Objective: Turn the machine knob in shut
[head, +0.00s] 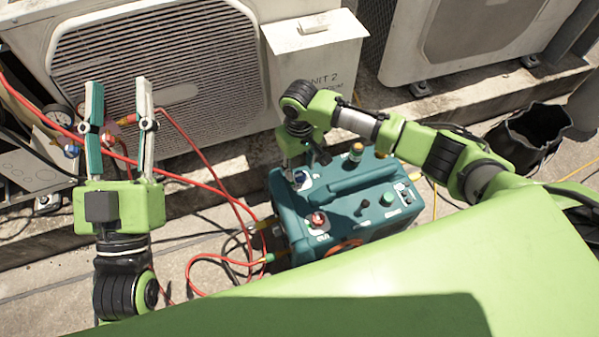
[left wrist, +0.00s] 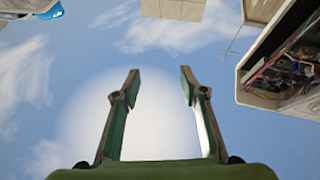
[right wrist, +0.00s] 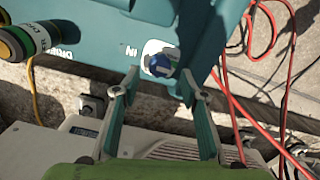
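The teal machine (head: 345,205) stands on the rooftop floor. Its blue knob, on a white round plate beside the letters "IN", shows in the right wrist view (right wrist: 161,63) and near the machine's back left corner in the head view (head: 301,178). My right gripper (right wrist: 160,80) is open, with its fingertips on either side of the knob's near edge; I cannot tell whether they touch it. In the head view that gripper is partly hidden by its own arm. My left gripper (head: 118,84) is open and empty, raised at the left, away from the machine.
Condensers (head: 160,60) stand behind, and a black bucket (head: 530,135) at right.

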